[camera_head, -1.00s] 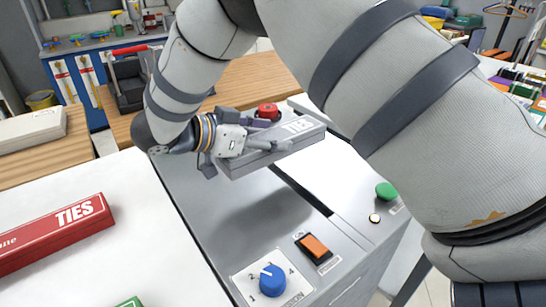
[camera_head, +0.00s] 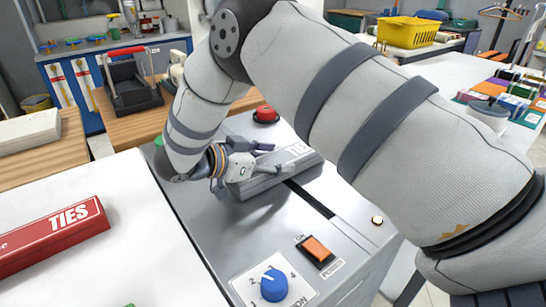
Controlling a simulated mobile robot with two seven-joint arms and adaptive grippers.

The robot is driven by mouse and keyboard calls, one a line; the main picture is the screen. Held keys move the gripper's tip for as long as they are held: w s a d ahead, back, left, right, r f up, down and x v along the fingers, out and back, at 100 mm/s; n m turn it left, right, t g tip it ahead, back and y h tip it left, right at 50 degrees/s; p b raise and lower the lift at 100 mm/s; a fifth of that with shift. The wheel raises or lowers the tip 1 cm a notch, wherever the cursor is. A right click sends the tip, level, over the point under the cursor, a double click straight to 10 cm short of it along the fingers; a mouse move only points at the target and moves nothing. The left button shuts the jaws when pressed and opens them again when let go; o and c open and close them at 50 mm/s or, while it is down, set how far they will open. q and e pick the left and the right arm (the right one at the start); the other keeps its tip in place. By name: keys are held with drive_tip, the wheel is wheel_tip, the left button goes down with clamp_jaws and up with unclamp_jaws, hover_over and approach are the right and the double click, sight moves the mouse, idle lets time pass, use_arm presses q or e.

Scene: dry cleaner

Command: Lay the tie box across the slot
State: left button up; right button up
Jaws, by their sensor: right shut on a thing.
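The grey tie box (camera_head: 283,176), with "TIES" partly readable on its top, lies level over the dark slot (camera_head: 312,201) in the metal machine top. Its long side runs across the slot, and the slot's near part shows in front of it. The box is at or very close to the surface; I cannot tell whether it touches. My right gripper (camera_head: 262,161) is shut on the tie box from its left end and upper side, and hides part of it. My left gripper is not in view.
A blue dial (camera_head: 273,284) and an orange switch (camera_head: 315,248) sit at the machine's near end. A red button (camera_head: 266,114) is behind the box. A red tie box (camera_head: 55,234) lies on the white counter (camera_head: 130,225) at left. My right arm covers much of the right side.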

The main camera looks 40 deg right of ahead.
drive_tip(key=o, duration=1.2)
drive_tip(key=shift+f, duration=0.15)
drive_tip(key=shift+r, duration=0.8)
drive_tip(key=b+v, duration=0.1)
drive_tip(key=v, duration=1.1)
drive_tip(key=shift+f, duration=0.1)
